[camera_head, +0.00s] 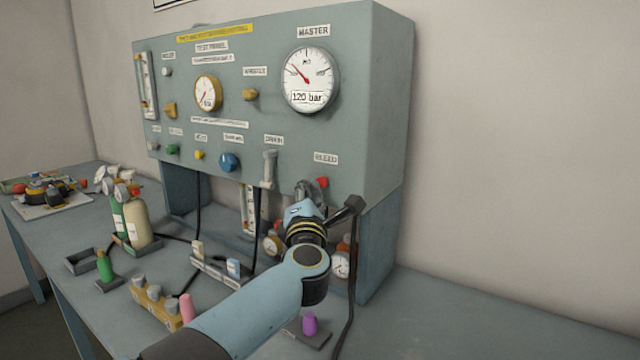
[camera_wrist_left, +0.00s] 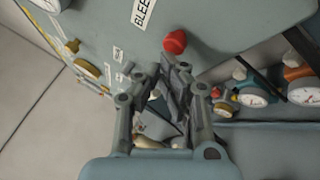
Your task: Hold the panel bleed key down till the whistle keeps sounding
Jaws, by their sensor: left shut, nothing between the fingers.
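The red bleed key (camera_head: 322,182) sits on the lower right of the test panel's front, under the BLEED label (camera_head: 325,158). In the left wrist view the key (camera_wrist_left: 175,42) stands just beyond my left gripper's fingertips. My left gripper (camera_head: 308,188) is shut and empty, close to the key; I cannot tell whether they touch. Its fingers also show in the left wrist view (camera_wrist_left: 165,75). The whistle label (camera_head: 255,71) is on the panel, with a yellow knob (camera_head: 250,95) below it. My right gripper is out of view.
Bottles (camera_head: 137,222), small blocks with coloured pegs and several gauges stand on the bench (camera_head: 470,318) below and left. A black hose (camera_head: 350,250) hangs beside my left wrist. The bench's right side is clear.

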